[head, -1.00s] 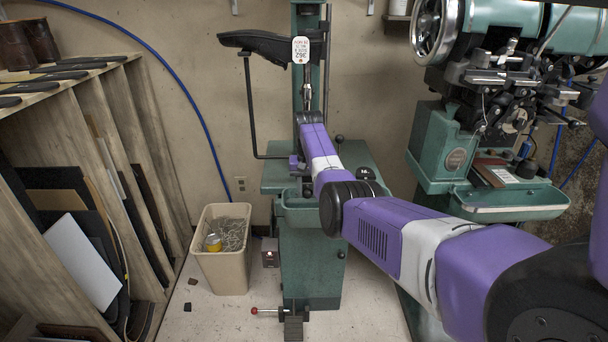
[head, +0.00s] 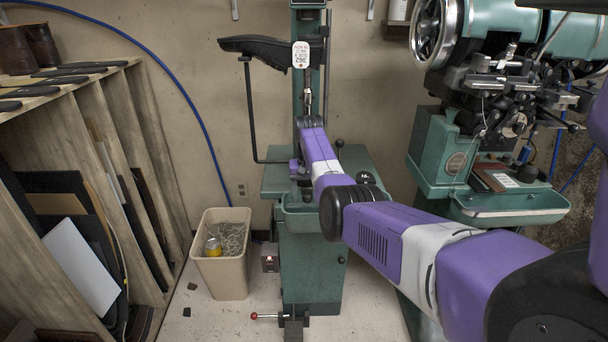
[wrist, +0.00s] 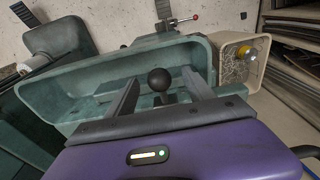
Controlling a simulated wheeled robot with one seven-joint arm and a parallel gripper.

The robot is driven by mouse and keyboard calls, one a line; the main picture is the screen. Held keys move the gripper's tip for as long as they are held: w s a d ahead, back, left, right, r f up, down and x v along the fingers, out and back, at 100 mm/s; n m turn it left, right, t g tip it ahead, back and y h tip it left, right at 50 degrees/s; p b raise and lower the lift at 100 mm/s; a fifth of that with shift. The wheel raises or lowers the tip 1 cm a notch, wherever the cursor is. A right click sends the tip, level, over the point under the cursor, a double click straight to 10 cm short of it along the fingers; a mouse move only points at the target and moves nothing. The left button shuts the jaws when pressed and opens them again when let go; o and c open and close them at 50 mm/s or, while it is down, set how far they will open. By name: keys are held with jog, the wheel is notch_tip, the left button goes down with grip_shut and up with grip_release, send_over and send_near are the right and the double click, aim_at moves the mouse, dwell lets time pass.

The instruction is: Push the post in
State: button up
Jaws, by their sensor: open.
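A black bent post (head: 249,105) stands at the left of the green machine column in the head view, with a dark shoe-shaped form (head: 262,46) above it. Its lower bend runs right to behind my arm. My gripper (wrist: 160,76) is open in the wrist view, its two grey fingers spread apart. A black ball knob (wrist: 159,79) shows between the fingers, over the green tray; I cannot tell whether they touch it. In the head view my arm hides most of the gripper and what is by it.
The green tray (wrist: 85,103) lies below the fingers. A beige bin (head: 222,281) of metal scraps stands on the floor at left. A red-knobbed lever (head: 266,316) sticks out low. A larger green machine (head: 438,150) stands at right, near my arm.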

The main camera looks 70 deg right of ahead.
notch_tip(320, 180, up, 7)
jog(key=a+p, duration=0.2)
jog(key=p, duration=0.8)
jog(key=shift+s, duration=0.4)
jog(key=shift+d, duration=0.1)
